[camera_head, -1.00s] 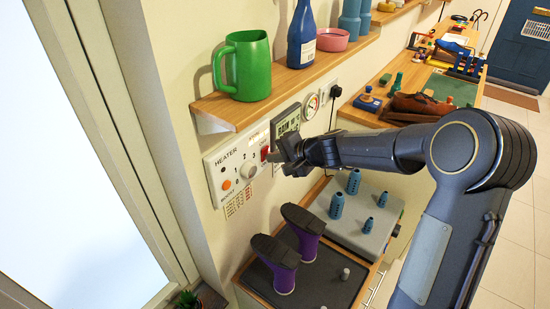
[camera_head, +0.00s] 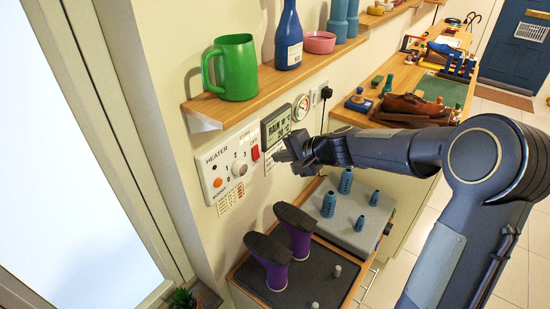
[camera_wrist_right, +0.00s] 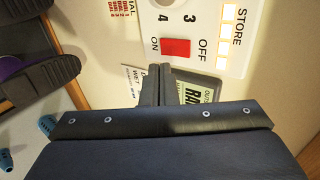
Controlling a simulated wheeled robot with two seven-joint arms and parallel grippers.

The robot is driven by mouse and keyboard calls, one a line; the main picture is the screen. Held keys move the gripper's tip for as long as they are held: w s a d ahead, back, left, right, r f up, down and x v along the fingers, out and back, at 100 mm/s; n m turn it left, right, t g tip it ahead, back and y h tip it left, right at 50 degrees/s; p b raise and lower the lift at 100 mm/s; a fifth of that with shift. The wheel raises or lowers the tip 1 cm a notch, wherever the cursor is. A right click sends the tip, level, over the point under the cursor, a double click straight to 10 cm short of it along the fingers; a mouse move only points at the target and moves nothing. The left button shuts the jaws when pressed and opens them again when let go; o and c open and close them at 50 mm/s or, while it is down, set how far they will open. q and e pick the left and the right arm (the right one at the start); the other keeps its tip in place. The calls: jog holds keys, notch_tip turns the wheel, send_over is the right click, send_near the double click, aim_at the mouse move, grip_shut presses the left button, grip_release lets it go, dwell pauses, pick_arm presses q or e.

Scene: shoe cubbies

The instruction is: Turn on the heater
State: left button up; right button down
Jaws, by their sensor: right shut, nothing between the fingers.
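The white heater panel (camera_head: 209,163) is on the wall under the shelf, with a round knob (camera_head: 239,168), an orange round button or light (camera_head: 218,183) and a red switch (camera_head: 255,153). In the right wrist view the red switch (camera_wrist_right: 176,47) lies between the words ON and OFF; which way it is set I cannot tell. Lit squares (camera_wrist_right: 229,31) show beside STORE. My right gripper (camera_head: 278,157) is shut and empty, just right of the switch. Its fingertips (camera_wrist_right: 157,72) show below the switch, apart from it in the picture. My left gripper is out of view.
A grey weather display (camera_head: 276,124) and a round gauge (camera_head: 301,107) are right of the panel. Above is a wooden shelf (camera_head: 205,106) with a green mug (camera_head: 236,68) and a blue bottle (camera_head: 289,40).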

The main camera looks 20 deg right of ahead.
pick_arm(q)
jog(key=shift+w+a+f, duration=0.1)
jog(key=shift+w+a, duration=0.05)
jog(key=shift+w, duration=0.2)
pick_arm(e)
jog(key=v, duration=0.8)
jog(key=shift+r, duration=0.25)
jog(key=shift+w, duration=0.1)
